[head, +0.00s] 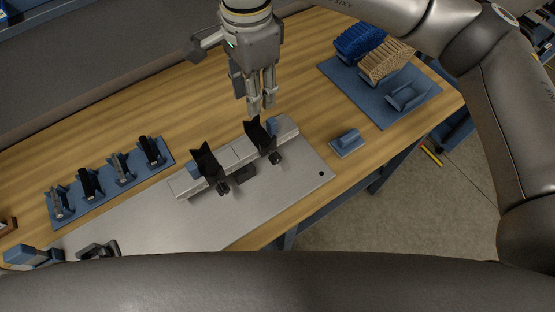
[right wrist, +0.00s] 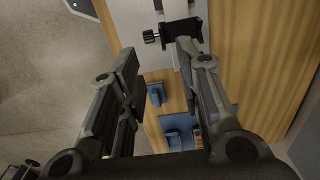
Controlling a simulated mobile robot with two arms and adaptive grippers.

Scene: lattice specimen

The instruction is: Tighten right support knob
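The right support (head: 260,137) is a black angled bracket on the pale rail, and its dark knob (head: 276,158) sticks out on the near side. In the right wrist view the black support (right wrist: 182,36) shows at the top, with the knob (right wrist: 151,36) on its left side. My right gripper (head: 262,106) hangs fingers-down just above and behind the right support. In the right wrist view its two fingers (right wrist: 158,72) are apart with nothing between them; the knob lies beyond the fingertips. My left gripper is not seen.
The left support (head: 206,163) stands on the same rail (head: 240,152), fixed on a metal plate (head: 180,228). A blue block (head: 346,141) is to the right. A blue tray (head: 395,105) holds blue and tan lattice pieces. A rack (head: 110,187) with several dark tools is left.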

